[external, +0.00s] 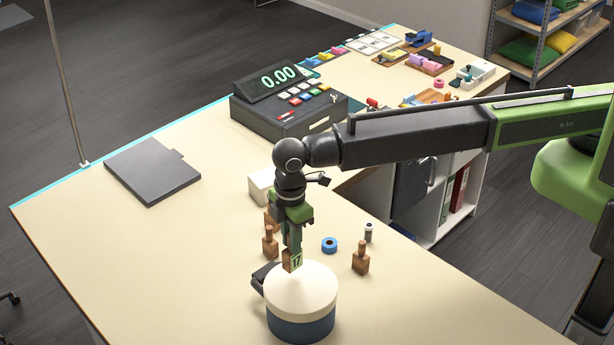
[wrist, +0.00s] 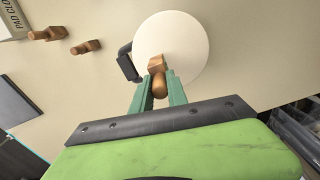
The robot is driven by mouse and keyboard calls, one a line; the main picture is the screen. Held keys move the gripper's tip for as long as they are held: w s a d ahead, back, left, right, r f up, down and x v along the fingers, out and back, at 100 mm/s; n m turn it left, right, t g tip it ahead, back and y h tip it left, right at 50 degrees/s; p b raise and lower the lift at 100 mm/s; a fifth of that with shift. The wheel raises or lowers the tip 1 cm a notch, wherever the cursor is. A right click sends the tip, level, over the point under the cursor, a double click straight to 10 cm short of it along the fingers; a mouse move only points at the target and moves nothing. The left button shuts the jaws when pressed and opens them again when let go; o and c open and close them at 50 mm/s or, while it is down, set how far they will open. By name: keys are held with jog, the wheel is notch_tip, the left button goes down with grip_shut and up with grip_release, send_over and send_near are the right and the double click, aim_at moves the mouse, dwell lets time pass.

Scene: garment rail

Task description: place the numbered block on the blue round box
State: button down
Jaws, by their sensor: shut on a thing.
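The numbered block (external: 292,261) is a small wooden stamp-like block with a pale green face reading 17. My gripper (external: 293,243) is shut on it and points down. In the wrist view the block (wrist: 158,63) sits between the green fingertips (wrist: 156,84), in front of the pale lid. The blue round box (external: 300,325) has a dark blue side and a cream lid, and stands near the front of the counter. Its round lid also shows in the wrist view (wrist: 187,45). The block is over the lid; I cannot tell whether they touch.
A black object (external: 263,276) stands close against the box's left side. Wooden stamps (external: 270,245) (external: 361,259), a blue tape roll (external: 329,245) and a small bottle (external: 368,232) stand behind it. A cash register (external: 290,105) is farther back.

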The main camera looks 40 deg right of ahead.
notch_tip(320, 180, down, 5)
jog(key=b, duration=0.4)
jog(key=shift+r, duration=0.3)
jog(key=shift+f, duration=0.2)
jog(key=c, duration=1.3)
grip_release()
notch_tip(320, 180, up, 8)
jog(key=p, duration=0.8)
jog(key=shift+r, duration=0.1)
jog(key=shift+f, duration=0.2)
